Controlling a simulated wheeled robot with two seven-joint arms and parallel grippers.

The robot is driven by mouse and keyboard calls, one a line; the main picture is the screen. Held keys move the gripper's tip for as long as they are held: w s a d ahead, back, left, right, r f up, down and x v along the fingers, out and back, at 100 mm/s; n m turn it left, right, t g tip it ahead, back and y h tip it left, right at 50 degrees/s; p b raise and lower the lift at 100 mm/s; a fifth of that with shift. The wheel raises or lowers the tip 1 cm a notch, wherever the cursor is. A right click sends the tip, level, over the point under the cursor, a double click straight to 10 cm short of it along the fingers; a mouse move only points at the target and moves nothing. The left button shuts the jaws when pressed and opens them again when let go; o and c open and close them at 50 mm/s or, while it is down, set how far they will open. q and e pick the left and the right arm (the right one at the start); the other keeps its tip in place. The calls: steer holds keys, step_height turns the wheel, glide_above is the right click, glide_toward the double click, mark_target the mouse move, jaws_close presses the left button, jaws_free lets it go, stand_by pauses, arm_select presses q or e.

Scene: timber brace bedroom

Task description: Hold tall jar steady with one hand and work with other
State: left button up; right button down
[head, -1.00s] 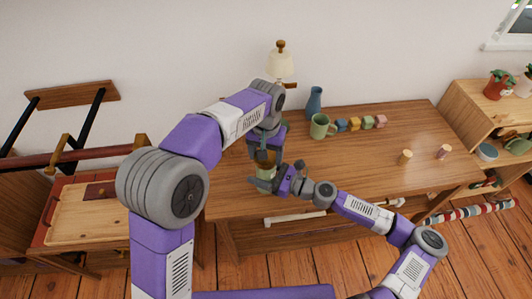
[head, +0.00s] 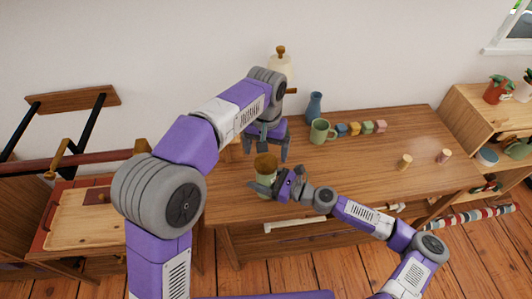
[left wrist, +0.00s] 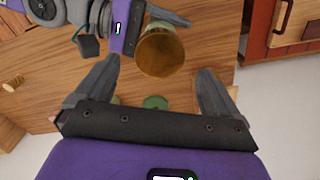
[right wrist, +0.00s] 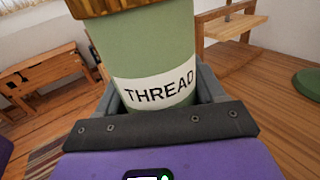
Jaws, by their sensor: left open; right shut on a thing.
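The tall jar (head: 266,185) is green with a round brown wooden top (head: 265,162). It stands upright near the table's front edge. Its white label reads THREAD in the right wrist view (right wrist: 152,92). My right gripper (head: 266,190) is shut around the jar's body from the right. My left gripper (head: 267,152) is open and empty, pointing down, above and just behind the jar. In the left wrist view the wooden top (left wrist: 160,52) shows beyond the open fingers, apart from them. The jar's base is hidden in the wrist views.
The wooden table (head: 370,160) holds a green mug (head: 320,131), a blue vase (head: 314,106), several coloured blocks (head: 361,127) and two small wooden pieces (head: 405,162). A lamp (head: 281,65) stands behind my left gripper. The table's right half is mostly clear.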

mark_target(266, 161)
arm_select(q)
steer(key=shift+c, duration=0.4)
steer(key=shift+r+n, duration=0.1)
steer(key=shift+n, duration=0.2)
steer(key=shift+a+r+n, duration=0.1)
steer(key=shift+r+n, duration=0.3)
steer(key=shift+n, duration=0.4)
steer(key=shift+r+n, duration=1.25)
steer(key=shift+n, duration=0.05)
step_height(266, 161, down, 8)
steer(key=shift+f, duration=0.1)
